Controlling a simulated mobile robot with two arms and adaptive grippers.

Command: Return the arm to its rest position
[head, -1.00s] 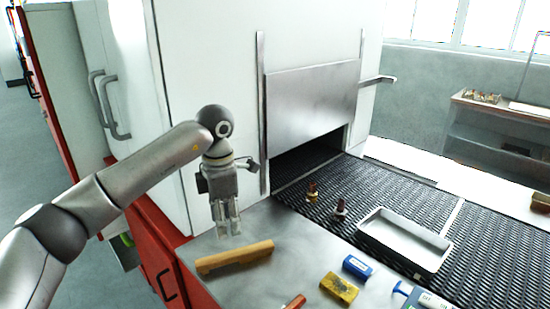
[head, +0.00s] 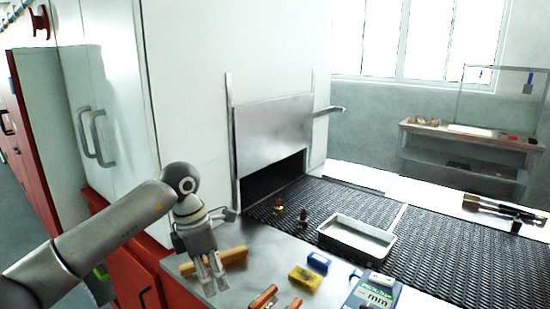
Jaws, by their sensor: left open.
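My left arm comes in from the left. Its gripper (head: 211,282) points down over the left part of the steel table (head: 240,287), in front of a wooden block (head: 232,258), and hides part of it. The jaws are open and nothing shows between them. My right gripper is not in the head view.
A mesh belt (head: 450,257) runs out of the white oven (head: 190,90), whose metal door (head: 272,135) is raised. A tray (head: 356,238) and two small fittings stand on the belt.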

